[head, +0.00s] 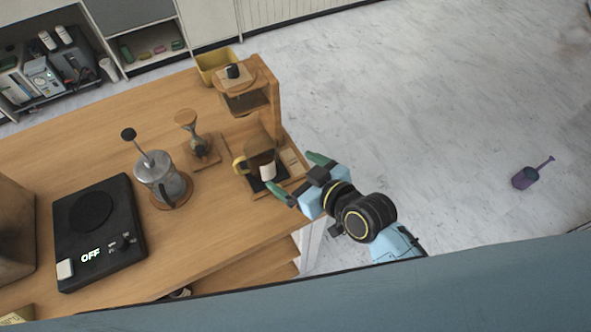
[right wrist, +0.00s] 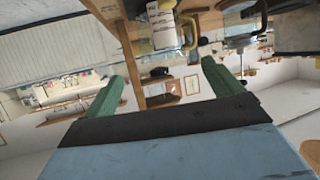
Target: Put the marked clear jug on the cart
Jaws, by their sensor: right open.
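The marked clear jug (head: 261,152) has a brownish tint, a white label and a yellow handle on its left. My right gripper (head: 297,176) has green fingers, open and empty, just right of the jug. In the right wrist view the jug (right wrist: 164,30) shows at the top, beyond the open gripper (right wrist: 163,88), with its label visible; no contact is clear. My left gripper is in neither view.
A yellow bin (head: 215,63) is behind the stand. A purple pot (head: 525,177) lies on the open floor at right.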

